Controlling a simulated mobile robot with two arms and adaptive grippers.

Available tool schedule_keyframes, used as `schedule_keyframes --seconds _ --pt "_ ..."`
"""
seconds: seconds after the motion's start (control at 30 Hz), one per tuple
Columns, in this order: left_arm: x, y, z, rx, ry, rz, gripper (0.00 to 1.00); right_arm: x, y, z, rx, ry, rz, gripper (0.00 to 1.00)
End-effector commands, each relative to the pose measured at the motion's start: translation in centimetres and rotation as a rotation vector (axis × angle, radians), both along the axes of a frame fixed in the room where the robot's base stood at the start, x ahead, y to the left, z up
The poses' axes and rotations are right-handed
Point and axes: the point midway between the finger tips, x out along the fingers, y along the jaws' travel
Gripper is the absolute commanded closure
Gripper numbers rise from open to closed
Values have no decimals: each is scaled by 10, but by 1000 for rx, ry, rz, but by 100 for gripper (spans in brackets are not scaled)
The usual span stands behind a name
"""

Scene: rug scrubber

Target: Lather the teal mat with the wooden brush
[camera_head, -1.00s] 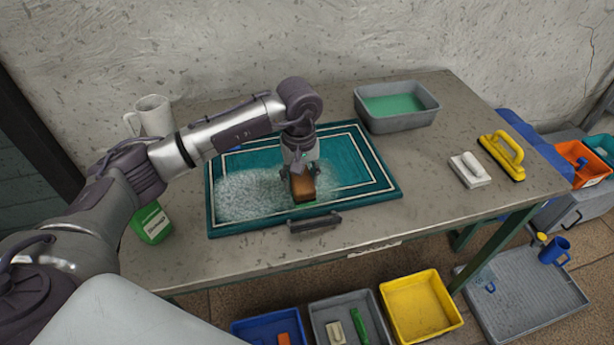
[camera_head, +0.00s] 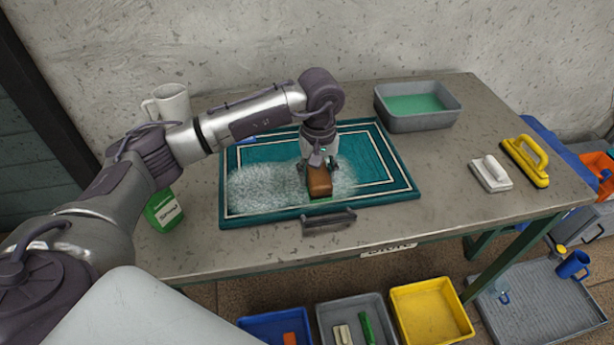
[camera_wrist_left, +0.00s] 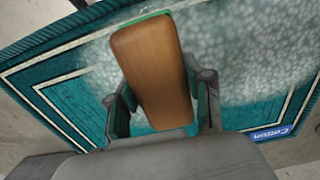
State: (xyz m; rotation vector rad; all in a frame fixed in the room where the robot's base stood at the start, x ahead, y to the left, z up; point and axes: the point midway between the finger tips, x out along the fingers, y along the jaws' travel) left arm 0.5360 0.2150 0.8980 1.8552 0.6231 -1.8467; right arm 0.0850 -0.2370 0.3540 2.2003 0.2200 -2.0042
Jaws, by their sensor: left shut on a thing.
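The teal mat (camera_head: 384,158) with white border lines lies on the table, and white foam (camera_head: 262,190) covers its left part and reaches past its middle. The wooden brush (camera_head: 319,181) has a brown back and a green lower edge. My left gripper (camera_head: 318,166) is shut on the brush and holds it down at the mat, near its front middle. In the left wrist view the brush (camera_wrist_left: 153,70) sits between the two fingers, with foam beside it on the right. The bristles are hidden. My right gripper is not in view.
A grey basin (camera_head: 385,112) of green liquid stands behind right of the mat. A white-handled block (camera_head: 491,174) and a yellow-handled brush (camera_head: 527,160) lie at right. A dark handle (camera_head: 329,221) lies at the front.

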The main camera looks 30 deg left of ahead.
Motion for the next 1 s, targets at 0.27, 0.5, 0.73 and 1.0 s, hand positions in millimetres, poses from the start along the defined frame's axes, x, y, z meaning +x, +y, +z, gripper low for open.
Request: schedule_keyframes --seconds 0.27,0.5,0.73,1.0 --pt "12 -20 -4 -4 3 -5 94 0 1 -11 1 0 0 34" --pt "23 -34 -1 -3 4 -4 94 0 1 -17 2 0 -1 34" --pt "24 -34 1 -2 3 -2 94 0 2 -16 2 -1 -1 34" --pt "25 -34 14 -1 0 -1 94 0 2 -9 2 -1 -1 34"
